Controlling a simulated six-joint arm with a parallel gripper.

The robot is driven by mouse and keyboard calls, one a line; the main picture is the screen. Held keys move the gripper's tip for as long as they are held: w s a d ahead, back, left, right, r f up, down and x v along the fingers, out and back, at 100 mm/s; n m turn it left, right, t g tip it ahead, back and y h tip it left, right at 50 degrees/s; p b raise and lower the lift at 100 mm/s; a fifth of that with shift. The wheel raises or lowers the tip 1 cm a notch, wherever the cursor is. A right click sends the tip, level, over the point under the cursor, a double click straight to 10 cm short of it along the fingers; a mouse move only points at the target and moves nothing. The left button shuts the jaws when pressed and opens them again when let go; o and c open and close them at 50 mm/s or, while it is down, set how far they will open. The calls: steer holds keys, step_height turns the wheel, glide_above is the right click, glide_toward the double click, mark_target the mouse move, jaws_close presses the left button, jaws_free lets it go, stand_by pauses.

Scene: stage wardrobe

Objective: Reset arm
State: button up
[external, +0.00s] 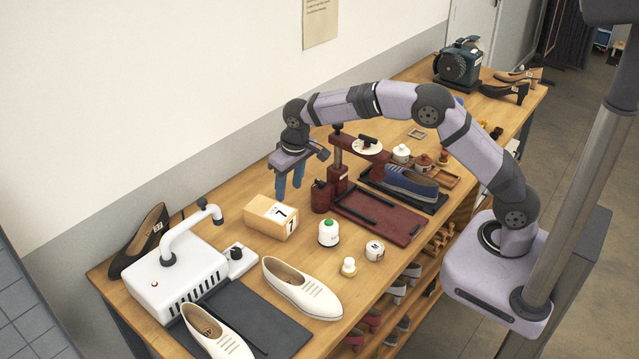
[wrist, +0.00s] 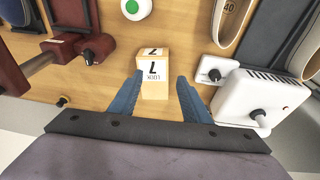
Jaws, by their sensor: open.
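My gripper (external: 291,181) hangs over the workbench (external: 215,196), its blue fingers pointing down. A wooden block marked 7 (external: 272,217) stands just in front of the fingers in the external view. In the wrist view the block (wrist: 153,75) shows just beyond the fingertips. I cannot tell the exact height of the fingers over the bench.
A dark red press (external: 322,196) stands right of my gripper, with a blue shoe (external: 410,184) behind its base. A white machine (external: 180,268) stands front left. White shoes (external: 302,287), a green-capped bottle (external: 328,233) and small jars sit near the front. A green machine (external: 459,66) stands at the far end.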

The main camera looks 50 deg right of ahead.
steer(key=s+d+f+g, duration=0.1)
steer(key=s+d, duration=0.4)
steer(key=s, duration=0.6)
steer(key=s+d+f, duration=0.1)
steer(key=s+d, duration=0.4)
steer(key=s, duration=0.5)
steer(key=s+d+f+g, duration=0.1)
steer(key=s+d, duration=0.4)
steer(key=s, duration=0.6)
steer(key=shift+s+g+y, duration=0.3)
steer(key=shift+f, duration=0.1)
